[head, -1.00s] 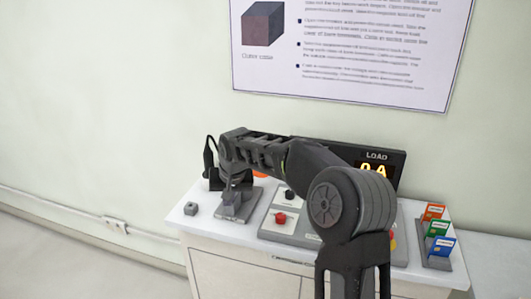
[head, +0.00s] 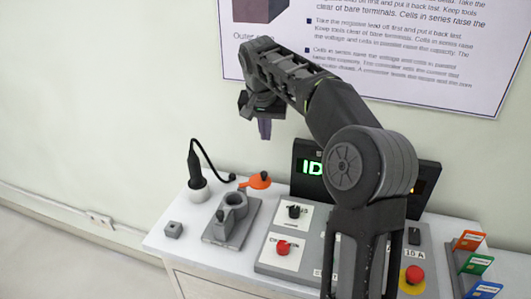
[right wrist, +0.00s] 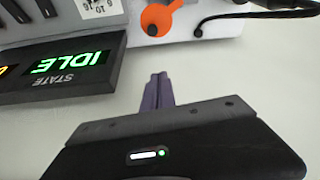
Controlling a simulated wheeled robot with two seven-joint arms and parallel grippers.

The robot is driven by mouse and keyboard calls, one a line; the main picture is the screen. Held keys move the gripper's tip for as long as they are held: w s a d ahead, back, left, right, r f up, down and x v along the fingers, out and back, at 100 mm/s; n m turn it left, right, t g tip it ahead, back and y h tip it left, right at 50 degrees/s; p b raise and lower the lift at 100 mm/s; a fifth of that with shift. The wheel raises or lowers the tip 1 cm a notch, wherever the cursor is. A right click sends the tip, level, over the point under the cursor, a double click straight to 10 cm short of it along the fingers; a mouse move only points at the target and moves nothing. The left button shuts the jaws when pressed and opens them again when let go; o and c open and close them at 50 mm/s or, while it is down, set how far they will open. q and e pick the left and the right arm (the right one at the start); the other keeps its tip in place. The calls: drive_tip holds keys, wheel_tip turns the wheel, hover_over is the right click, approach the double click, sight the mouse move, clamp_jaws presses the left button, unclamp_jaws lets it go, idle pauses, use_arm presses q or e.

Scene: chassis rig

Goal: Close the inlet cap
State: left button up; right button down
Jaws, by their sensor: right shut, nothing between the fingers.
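My right gripper (head: 265,129) is raised in front of the wall, above the bench, apart from everything. Its purple fingers are together and empty, as the right wrist view also shows (right wrist: 157,92). A grey fixture (head: 233,212) with a round, open-topped collar stands on the bench below it. An orange piece with a dark round spot (head: 260,180) lies just behind the fixture and also shows in the right wrist view (right wrist: 172,16). It may be the inlet cap; I cannot tell whether it is joined to the fixture. My left gripper is out of view.
A black handle with a cable (head: 194,166) stands in a white holder. A panel with a red knob (head: 283,248), a display (head: 308,168) and coloured cards (head: 475,263) are to the right. My arm hides part of the panel.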

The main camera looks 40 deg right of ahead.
sight(255, 179)
drive_tip(key=x, duration=1)
drive_tip(key=shift+s+a+f+p, duration=0.1)
drive_tip(key=shift+f+p, duration=0.05)
drive_tip(key=shift+p, duration=0.25)
drive_tip(key=s+a, duration=0.2)
drive_tip(key=shift+s+a, duration=0.15)
drive_tip(key=shift+a, duration=0.15)
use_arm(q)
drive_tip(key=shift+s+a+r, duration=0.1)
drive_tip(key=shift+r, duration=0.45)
use_arm(e)
drive_tip(key=shift+s+a, duration=0.15)
drive_tip(key=shift+a, duration=0.05)
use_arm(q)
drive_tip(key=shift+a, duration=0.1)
use_arm(e)
drive_tip(key=shift+s, duration=0.1)
drive_tip(key=shift+a+m, duration=0.15)
drive_tip(key=shift+m, duration=0.15)
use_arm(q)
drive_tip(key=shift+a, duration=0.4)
use_arm(e)
drive_tip(key=shift+s, duration=0.1)
